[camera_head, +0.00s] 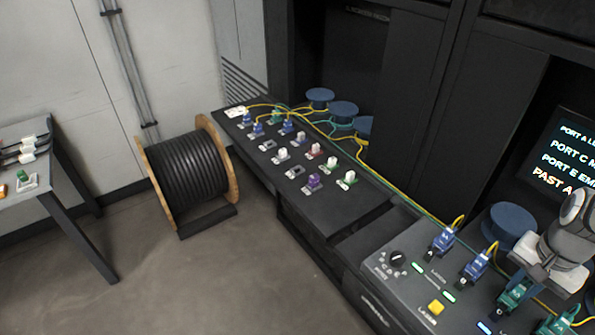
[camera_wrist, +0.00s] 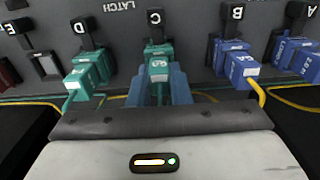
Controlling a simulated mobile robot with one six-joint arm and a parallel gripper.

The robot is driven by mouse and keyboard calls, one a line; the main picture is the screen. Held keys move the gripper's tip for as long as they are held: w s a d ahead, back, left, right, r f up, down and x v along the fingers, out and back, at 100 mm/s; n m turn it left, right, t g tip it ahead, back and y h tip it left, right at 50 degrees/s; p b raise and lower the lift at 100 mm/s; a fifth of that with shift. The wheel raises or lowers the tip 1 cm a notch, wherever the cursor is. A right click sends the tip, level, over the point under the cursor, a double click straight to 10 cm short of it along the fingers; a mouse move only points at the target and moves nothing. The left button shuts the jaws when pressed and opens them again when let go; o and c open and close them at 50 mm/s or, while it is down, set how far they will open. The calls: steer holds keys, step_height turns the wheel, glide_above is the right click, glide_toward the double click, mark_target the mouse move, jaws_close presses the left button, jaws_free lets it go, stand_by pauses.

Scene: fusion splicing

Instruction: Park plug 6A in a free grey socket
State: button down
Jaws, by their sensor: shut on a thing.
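In the wrist view my gripper (camera_wrist: 158,85) is shut on a green plug (camera_wrist: 157,62) at the port marked C; its upside-down label is hard to read. A green lead runs back from the plug under my gripper. In the head view my gripper (camera_head: 540,272) is over the right end of the panel, near a green plug (camera_head: 512,296). On the long bench, two grey sockets look empty: one nearer the back (camera_head: 268,145) and one nearer the front (camera_head: 295,172).
Blue plugs (camera_wrist: 243,65) sit at ports B and A; another green plug (camera_wrist: 88,68) sits at D. A cable drum (camera_head: 187,168) stands on the floor.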

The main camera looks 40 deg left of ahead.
mark_target(524, 285)
steer(key=shift+r, duration=0.15)
steer(key=shift+r+p, duration=2.25)
steer(key=shift+r, duration=0.65)
